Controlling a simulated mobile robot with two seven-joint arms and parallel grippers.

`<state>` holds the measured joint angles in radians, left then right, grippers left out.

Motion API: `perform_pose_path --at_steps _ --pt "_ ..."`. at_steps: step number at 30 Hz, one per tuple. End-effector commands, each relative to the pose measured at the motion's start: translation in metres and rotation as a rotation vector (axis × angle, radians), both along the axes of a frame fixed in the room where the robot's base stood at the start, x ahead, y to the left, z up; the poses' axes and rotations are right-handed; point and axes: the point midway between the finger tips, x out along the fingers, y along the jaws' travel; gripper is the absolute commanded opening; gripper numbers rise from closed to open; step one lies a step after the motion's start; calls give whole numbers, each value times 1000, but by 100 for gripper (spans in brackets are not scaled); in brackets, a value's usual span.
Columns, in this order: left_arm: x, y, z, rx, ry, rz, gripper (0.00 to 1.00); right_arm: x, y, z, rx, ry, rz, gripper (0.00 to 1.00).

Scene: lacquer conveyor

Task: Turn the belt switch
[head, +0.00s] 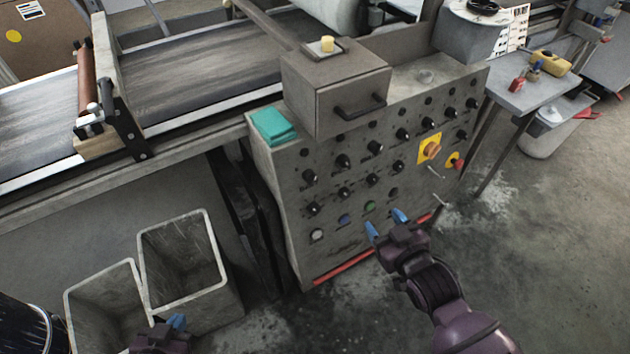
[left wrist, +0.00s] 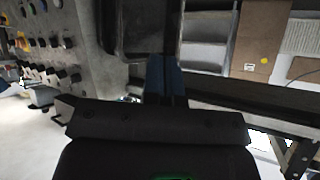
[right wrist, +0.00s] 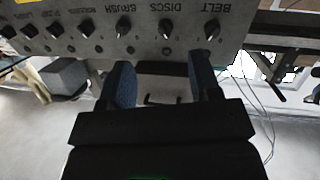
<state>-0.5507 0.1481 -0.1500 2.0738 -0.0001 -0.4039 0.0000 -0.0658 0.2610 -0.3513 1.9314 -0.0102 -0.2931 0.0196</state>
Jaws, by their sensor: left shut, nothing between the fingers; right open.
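The belt switch is a black knob (right wrist: 207,30) by the upside-down label BELT in the right wrist view, at the end of a knob row. In the head view it appears to be the leftmost knob (head: 309,176) of the upper row on the grey control panel (head: 330,245). My right gripper (head: 386,223) is open and empty, in front of the panel's lower part, right of and below that knob and apart from it. Its blue fingers (right wrist: 165,85) show in the right wrist view. My left gripper (head: 176,322) is shut and empty at the bottom left, beside the bins.
Several other knobs crowd the panel, with a yellow-plated rotary switch (head: 430,149) and a red button (head: 455,161) on its right. A handled box (head: 335,90) and teal cloth (head: 273,126) sit on top.

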Motion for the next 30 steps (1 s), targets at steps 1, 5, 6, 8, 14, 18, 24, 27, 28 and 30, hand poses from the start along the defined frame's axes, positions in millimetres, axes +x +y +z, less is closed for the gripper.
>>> perform_pose_path --at_steps 1,5,6,8,14,18,24,27,28,30 --pt "1 0 -3 0 2 -2 0 11 14 1 1 -30 41 57" --pt "0 -1 -7 1 10 -3 0 29 46 7 15 -106 133 57" --pt "-1 -1 -8 2 13 -3 0 32 54 8 20 -126 160 57" --pt "-1 0 -9 1 15 -4 0 34 67 6 33 -154 203 57" --pt "2 -1 1 3 -1 -7 0 24 82 0 96 -196 256 57" --pt "1 0 0 3 3 -6 0 25 83 5 127 -218 262 57" --pt "-1 0 -6 3 15 -6 0 41 94 5 132 -218 261 57" --pt "-3 0 -10 3 22 -6 0 54 104 4 132 -216 260 57" --pt "-3 0 -11 3 24 -6 0 59 107 4 132 -216 260 57" --pt "-4 0 -14 3 28 -6 0 69 115 4 133 -215 260 57"
